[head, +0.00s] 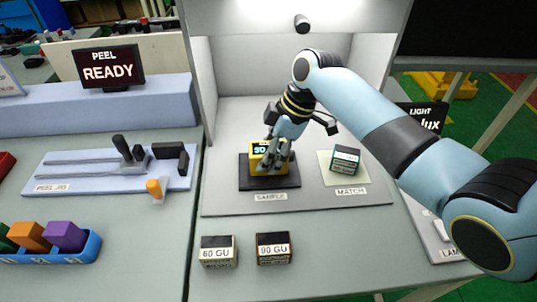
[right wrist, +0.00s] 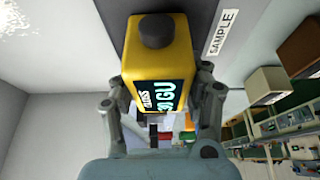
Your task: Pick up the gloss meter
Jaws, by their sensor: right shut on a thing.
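The gloss meter (head: 256,164) is a small yellow box with a dark screen showing lit text. In the head view it is at the black SAMPLE pad (head: 258,185) inside the light booth. My right gripper (head: 277,158) is shut on it from above and hides its right part. In the right wrist view the gloss meter (right wrist: 158,55) sits between the two fingers (right wrist: 160,100), its black knob and its "30 GU" screen showing. I cannot tell whether it touches the pad. My left gripper is not in view.
A dark block (head: 345,160) sits on the pale MATCH pad (head: 330,181) to the right. The 60 GU block (head: 218,251) and 90 GU block (head: 273,248) stand in front of the booth. The peel jig (head: 100,172) and a blue tray (head: 88,247) of coloured blocks are at left.

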